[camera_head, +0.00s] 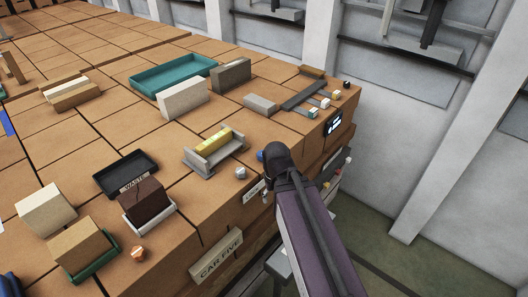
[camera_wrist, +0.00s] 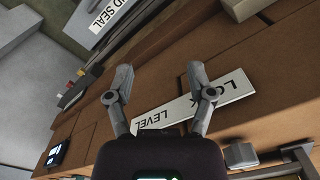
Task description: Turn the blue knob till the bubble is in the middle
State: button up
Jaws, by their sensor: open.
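A small blue piece, likely the blue knob (camera_head: 260,156), shows at the table edge in the head view, partly hidden by the dark end of my arm. I cannot make it out in the wrist view. A yellow-green bar, likely the level (camera_head: 213,141), rests in a grey cradle (camera_head: 200,166) left of it. The bubble is too small to tell. My gripper (camera_wrist: 160,70) is open and empty in the wrist view, its fingers spread over a white plate reading LEVEL and LOCK (camera_wrist: 180,110). My arm hides the gripper in the head view.
A teal tray (camera_head: 172,75), grey blocks and a black WASTE tray (camera_head: 126,172) stand on the brown table. A dark display (camera_head: 333,123) and small knobs sit on the right side face. Open floor (camera_head: 390,255) lies to the right.

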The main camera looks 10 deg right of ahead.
jog(key=w+r+m+p, duration=1.5)
jog(key=w+r+p, duration=0.1)
jog(key=r+p, duration=0.3)
jog(key=shift+f, duration=0.2)
notch_tip(320, 180, down, 13)
jog(key=b, duration=1.4)
jog(key=shift+f, duration=0.2)
jog(key=c, duration=1.1)
